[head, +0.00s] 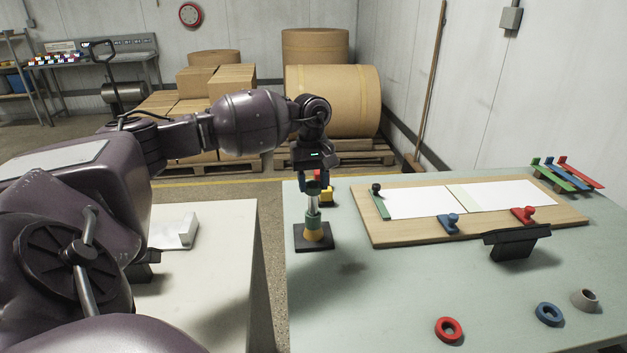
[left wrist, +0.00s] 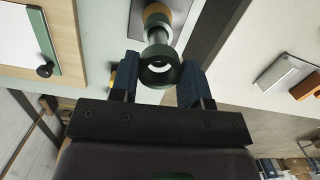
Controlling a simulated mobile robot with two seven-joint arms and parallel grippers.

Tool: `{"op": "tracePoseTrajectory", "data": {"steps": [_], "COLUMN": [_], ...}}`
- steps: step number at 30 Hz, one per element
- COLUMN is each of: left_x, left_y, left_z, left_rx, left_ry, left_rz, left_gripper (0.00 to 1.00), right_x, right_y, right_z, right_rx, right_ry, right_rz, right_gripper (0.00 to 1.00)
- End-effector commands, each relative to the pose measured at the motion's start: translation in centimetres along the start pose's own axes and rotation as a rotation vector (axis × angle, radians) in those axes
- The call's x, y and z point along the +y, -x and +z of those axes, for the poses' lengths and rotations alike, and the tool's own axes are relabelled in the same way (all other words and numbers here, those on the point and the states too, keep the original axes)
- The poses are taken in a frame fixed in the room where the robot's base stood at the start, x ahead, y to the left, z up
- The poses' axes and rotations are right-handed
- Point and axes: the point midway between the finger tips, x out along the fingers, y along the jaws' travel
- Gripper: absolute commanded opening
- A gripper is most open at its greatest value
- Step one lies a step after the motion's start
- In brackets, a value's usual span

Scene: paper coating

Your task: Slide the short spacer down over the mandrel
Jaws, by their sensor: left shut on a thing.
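The mandrel (head: 312,204) stands upright on a black base (head: 328,246) near the table's left edge. A yellow-orange piece (head: 314,237) and a green piece (head: 313,222) sit around its lower part, and its bare metal shaft shows above them. My left gripper (head: 315,188) points down at the mandrel's top. Its blue fingers are shut on a green ring, the short spacer (left wrist: 160,84), from both sides. The spacer lines up closely with the shaft in the left wrist view; I cannot tell whether the shaft's tip is inside it. My right gripper is not in view.
A wooden board (head: 400,240) with white sheets and coloured handles lies to the right. A yellow object (head: 327,194) is just behind the mandrel.

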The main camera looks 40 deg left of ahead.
Motion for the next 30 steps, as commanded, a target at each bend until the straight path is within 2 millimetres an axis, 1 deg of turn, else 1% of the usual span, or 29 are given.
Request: {"op": "tracePoseTrajectory", "data": {"steps": [30], "left_x": [0.0], "left_y": [-2.1], "left_z": [-0.3], "left_rx": [0.0], "left_ry": [0.001], "left_rz": [-0.001], "left_gripper": [0.2], "right_x": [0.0], "right_y": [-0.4], "right_z": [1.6], "right_rx": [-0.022], "right_ry": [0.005], "right_rz": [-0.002], "right_gripper": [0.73]}}
